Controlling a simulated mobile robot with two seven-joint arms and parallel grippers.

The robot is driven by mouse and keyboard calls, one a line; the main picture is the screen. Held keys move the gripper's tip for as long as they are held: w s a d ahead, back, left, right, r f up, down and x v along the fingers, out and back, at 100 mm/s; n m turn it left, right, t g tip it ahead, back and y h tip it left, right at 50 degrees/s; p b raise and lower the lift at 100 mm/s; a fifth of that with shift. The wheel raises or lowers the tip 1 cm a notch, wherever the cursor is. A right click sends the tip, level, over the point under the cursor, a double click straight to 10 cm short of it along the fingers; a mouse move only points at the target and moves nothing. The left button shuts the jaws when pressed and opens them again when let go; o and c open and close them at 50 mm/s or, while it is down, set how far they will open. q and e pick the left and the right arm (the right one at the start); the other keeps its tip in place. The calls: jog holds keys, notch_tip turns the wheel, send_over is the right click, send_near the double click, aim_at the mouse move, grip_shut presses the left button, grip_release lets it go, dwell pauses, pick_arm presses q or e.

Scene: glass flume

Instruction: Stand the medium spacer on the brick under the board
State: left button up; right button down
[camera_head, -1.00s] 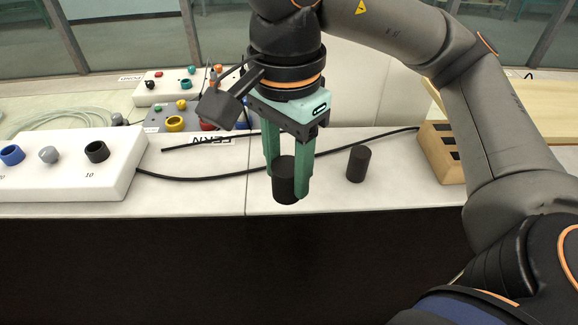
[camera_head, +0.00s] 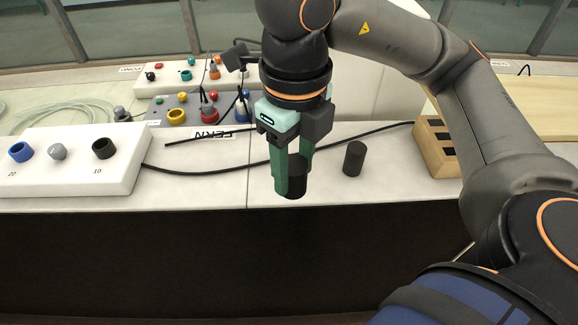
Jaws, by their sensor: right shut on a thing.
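My right gripper (camera_head: 292,172) has green fingers and points down over the front edge of the white counter. It is shut on a black cylinder (camera_head: 297,187), which looks like a spacer; the fingers hide part of it. Another black cylinder (camera_head: 354,158) stands upright on the counter to the right, apart from the gripper. A wooden block with dark slots (camera_head: 437,146) stands farther right. A pale wooden board (camera_head: 530,105) lies at the right, partly behind my right arm. I cannot make out a brick under the board. My left gripper is not in view.
A white block (camera_head: 75,170) with blue, grey and black fittings stands at the left. A black cable (camera_head: 215,172) crosses the counter behind the gripper.

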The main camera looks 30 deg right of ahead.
jog(key=w+d+f, duration=0.2)
jog(key=w+f, duration=0.1)
jog(key=w+d+f, duration=0.2)
jog(key=w+f, duration=0.1)
jog(key=w, duration=0.1)
jog(key=w+d+f, duration=0.2)
jog(key=w, duration=0.2)
jog(key=shift+d+f+p, duration=0.3)
jog(key=shift+d+f, duration=0.1)
jog(key=shift+w+d+f, duration=0.1)
jog(key=shift+f, duration=0.1)
jog(key=f, duration=0.3)
jog(key=shift+w+d+p, duration=0.2)
jog(key=shift+w+p, duration=0.1)
jog(key=shift+p, duration=0.1)
jog(key=shift+f, duration=0.35)
jog(key=shift+f, duration=0.1)
